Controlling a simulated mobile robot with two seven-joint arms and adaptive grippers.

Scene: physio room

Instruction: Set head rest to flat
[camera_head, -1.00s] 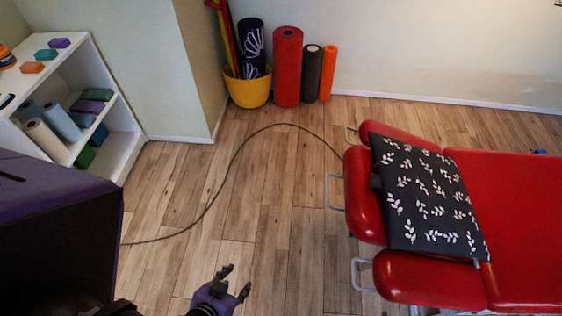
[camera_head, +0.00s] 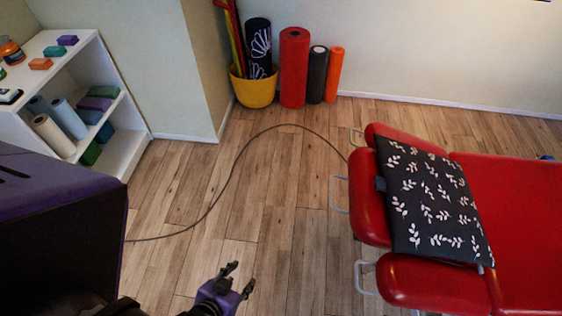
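The red treatment table (camera_head: 515,215) stands at the right, its head end toward me and to the left. The head rest (camera_head: 369,206) is a red padded section between two red side pads, with metal handles on their left sides. A dark pillow with white leaf prints (camera_head: 430,205) lies over part of the head rest and hides much of it. I cannot tell the head rest's exact angle. My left gripper (camera_head: 240,279) is at the bottom centre, above the floor, well left of the table, open and empty. My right gripper is not in view.
A cable (camera_head: 236,165) curves over the wooden floor to the table. A white shelf (camera_head: 125,150) with rolls and blocks stands at the left. A yellow bucket (camera_head: 254,92) and several upright rolls, one red (camera_head: 294,68), stand by the back wall.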

